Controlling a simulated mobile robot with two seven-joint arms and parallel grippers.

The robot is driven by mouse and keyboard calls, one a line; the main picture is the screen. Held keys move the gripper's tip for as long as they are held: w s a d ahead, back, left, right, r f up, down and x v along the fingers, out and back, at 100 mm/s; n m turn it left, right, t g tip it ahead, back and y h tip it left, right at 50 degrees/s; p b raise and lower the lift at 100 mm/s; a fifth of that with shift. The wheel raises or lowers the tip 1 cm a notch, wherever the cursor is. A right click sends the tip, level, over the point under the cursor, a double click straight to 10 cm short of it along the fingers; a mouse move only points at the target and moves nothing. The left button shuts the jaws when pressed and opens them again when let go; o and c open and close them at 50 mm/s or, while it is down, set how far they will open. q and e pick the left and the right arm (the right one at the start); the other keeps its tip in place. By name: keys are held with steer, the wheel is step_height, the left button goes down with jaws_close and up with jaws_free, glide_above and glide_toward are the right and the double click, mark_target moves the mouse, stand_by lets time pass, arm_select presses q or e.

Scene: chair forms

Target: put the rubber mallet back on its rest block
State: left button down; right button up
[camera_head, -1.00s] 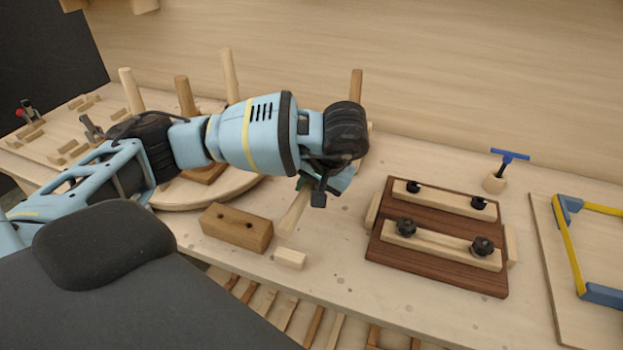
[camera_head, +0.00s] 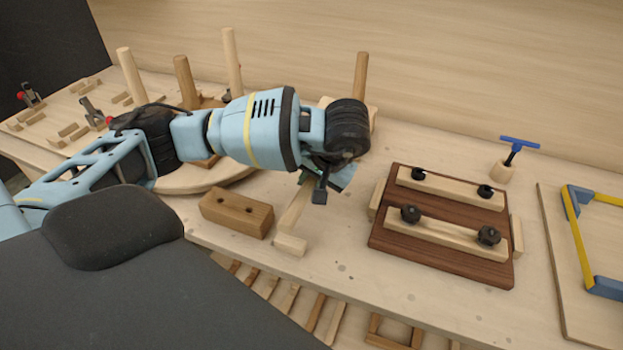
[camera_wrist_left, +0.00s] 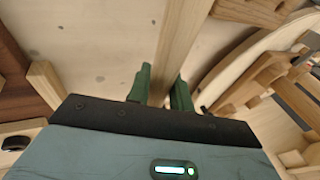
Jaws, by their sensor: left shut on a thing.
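My left gripper (camera_head: 318,188) is shut on a pale wooden handle (camera_head: 296,212), which I take to be the mallet's. The handle slants down toward the table's front, and its near end meets or overlaps a small pale block (camera_head: 290,246) in the head view. I cannot tell whether they touch, or whether this block is the rest block. In the left wrist view the handle (camera_wrist_left: 182,45) runs between the green fingers (camera_wrist_left: 160,88) and out at the top. No rubber head can be made out; the arm may hide it. My right gripper is out of view.
A dark wooden jig (camera_head: 440,262) with black knobs lies to the right. Upright dowels (camera_head: 232,62) stand behind the arm. A blue T-handled tool (camera_head: 520,143) stands at the back right.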

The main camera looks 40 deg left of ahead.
arm_select(q)
steer(key=shift+f+b, duration=0.4)
steer(key=shift+f, duration=0.7)
steer(key=shift+f+b, duration=0.35)
steer(key=shift+f, duration=0.6)
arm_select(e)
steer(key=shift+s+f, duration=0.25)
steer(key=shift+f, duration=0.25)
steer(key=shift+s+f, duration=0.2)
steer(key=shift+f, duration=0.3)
arm_select(q)
steer(key=shift+f, duration=0.1)
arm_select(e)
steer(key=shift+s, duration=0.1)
arm_select(q)
steer(key=c, duration=1.2)
jaws_free()
steer(key=shift+o, duration=0.2)
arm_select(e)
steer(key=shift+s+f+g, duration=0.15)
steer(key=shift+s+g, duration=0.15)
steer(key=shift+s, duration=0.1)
